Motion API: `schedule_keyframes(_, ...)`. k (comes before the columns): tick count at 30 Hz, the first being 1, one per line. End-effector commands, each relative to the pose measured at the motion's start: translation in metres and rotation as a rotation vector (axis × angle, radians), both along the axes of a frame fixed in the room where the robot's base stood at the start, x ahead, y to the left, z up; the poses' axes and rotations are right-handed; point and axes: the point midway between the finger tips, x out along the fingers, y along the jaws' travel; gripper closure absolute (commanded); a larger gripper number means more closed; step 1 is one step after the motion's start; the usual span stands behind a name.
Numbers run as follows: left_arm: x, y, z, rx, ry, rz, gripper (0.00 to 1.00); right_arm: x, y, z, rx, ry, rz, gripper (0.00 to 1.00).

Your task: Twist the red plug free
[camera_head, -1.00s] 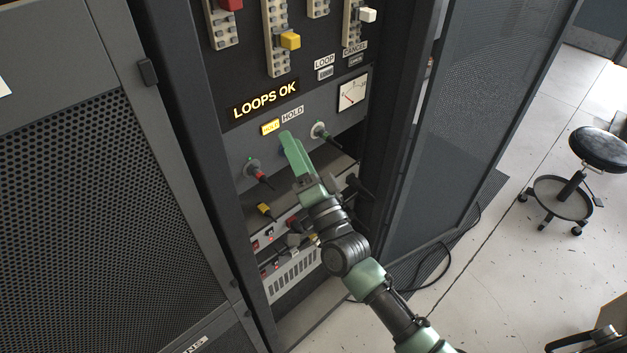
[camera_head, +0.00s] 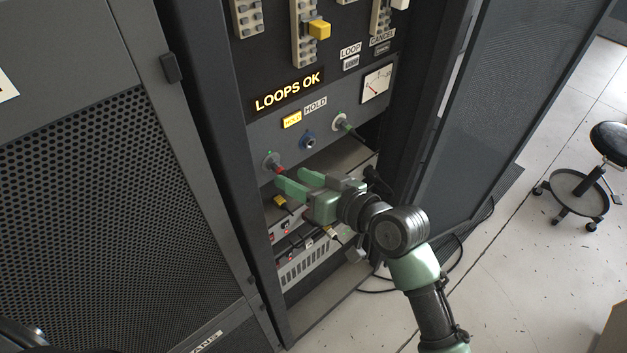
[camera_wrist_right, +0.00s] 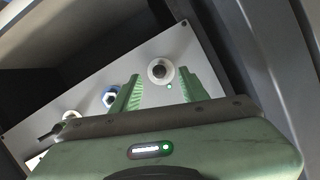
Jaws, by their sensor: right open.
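The red plug (camera_head: 279,169) sits in the left socket of the grey panel, below the lit LOOPS OK sign. A small green light shows just above it. My right gripper (camera_head: 301,183) is open, its two green fingers just below and to the right of the plug, pointing at the panel. In the right wrist view, a round pale socket with a dark centre (camera_wrist_right: 160,72) lies between the open fingers (camera_wrist_right: 158,90); no red shows there. I cannot tell whether the fingers touch the plug. My left gripper is not in view.
A yellow plug (camera_head: 280,200) hangs below my fingers. A perforated door (camera_head: 480,110) stands open at right. A stool (camera_head: 590,170) stands on the floor beyond.

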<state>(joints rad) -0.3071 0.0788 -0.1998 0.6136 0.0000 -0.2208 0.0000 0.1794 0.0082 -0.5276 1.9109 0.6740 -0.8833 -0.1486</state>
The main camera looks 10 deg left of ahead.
Motion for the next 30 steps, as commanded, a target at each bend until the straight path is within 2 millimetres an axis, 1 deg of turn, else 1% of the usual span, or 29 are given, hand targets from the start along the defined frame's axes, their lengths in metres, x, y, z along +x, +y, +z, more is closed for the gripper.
schedule_keyframes(1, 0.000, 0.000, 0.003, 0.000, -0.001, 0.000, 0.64, 0.004, 0.007, 0.000, 0.001, 0.002, 0.000, 0.56)
schedule_keyframes(3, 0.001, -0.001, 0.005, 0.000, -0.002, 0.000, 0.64, 0.009, 0.015, -0.003, 0.001, 0.000, -0.001, 0.56)
schedule_keyframes(7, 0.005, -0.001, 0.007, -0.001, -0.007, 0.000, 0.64, 0.016, 0.024, -0.007, 0.002, 0.000, -0.002, 0.56)
schedule_keyframes(12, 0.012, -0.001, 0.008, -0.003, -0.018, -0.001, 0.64, 0.018, 0.029, -0.010, 0.000, -0.001, -0.002, 0.56)
schedule_keyframes(18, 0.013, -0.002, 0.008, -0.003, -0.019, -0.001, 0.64, 0.018, 0.029, -0.010, 0.000, -0.001, -0.002, 0.56)
schedule_keyframes(20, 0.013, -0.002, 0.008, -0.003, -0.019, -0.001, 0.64, 0.018, 0.029, -0.010, 0.000, -0.001, -0.002, 0.72)
schedule_keyframes(21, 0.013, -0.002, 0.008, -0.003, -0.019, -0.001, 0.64, 0.018, 0.029, -0.010, 0.000, -0.001, -0.002, 0.84)
schedule_keyframes(23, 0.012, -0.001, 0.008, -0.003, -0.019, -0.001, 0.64, 0.018, 0.029, -0.010, 0.000, -0.001, -0.002, 1.00)
schedule_keyframes(30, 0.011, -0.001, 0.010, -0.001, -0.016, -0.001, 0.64, 0.018, 0.029, -0.009, -0.019, -0.025, -0.002, 1.00)
